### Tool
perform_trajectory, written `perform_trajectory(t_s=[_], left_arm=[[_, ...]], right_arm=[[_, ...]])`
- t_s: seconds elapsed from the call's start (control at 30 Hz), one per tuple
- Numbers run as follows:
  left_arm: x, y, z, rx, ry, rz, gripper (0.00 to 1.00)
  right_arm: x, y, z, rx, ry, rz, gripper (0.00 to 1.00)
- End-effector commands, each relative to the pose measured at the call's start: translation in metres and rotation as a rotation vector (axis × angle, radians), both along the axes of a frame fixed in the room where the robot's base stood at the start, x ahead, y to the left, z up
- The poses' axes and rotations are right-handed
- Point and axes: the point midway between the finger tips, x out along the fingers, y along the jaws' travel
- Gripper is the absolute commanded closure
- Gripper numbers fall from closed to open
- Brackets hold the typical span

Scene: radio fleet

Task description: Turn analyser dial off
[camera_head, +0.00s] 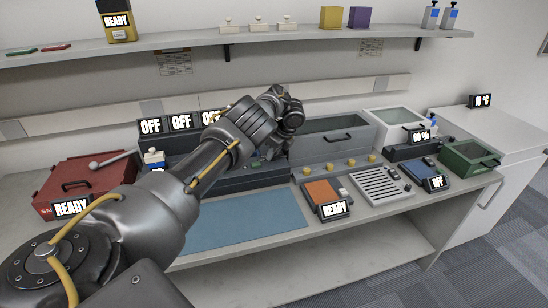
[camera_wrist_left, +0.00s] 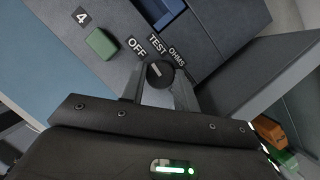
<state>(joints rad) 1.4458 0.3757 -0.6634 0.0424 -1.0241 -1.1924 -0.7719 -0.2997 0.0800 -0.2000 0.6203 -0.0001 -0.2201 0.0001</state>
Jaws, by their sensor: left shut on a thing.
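The analyser dial (camera_wrist_left: 160,73) is a small round black knob on the analyser's dark panel (camera_wrist_left: 205,38). OFF, TEST and OHMS labels curve above it. A short pale mark on the knob seems to slant toward the OFF side; its exact setting is hard to tell. My left gripper (camera_wrist_left: 161,90) is shut on the dial, with a finger on each side. In the head view my left arm reaches across the bench, and its wrist hides the dial and most of the analyser (camera_head: 240,181). My right gripper is not in view.
A green button (camera_wrist_left: 100,43) marked 4 sits beside the dial. A blue mat (camera_head: 245,222) lies in front, with an orange-topped READY device (camera_head: 322,190) to its right. A red case (camera_head: 85,187) stands at left. A shelf (camera_head: 330,36) runs above the bench.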

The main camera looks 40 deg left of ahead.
Motion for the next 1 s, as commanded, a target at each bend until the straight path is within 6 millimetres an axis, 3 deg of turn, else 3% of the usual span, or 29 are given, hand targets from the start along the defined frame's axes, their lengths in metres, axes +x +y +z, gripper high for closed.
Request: perform_trajectory(t_s=[0.37,0.87,0.9,1.0], left_arm=[[0.0011,0.0003,0.0005,0.001,0.000,0.137,0.92],[0.0014,0.0012,0.0013,0.003,-0.002,0.156,0.92],[0.0014,0.0012,0.0013,0.003,-0.002,0.156,0.67],[0.0014,0.0013,0.0013,0.003,-0.002,0.155,0.54]], right_arm=[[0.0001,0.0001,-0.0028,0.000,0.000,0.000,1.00],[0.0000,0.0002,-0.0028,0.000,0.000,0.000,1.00],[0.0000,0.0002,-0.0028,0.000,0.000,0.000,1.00],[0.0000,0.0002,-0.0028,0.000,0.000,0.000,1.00]])
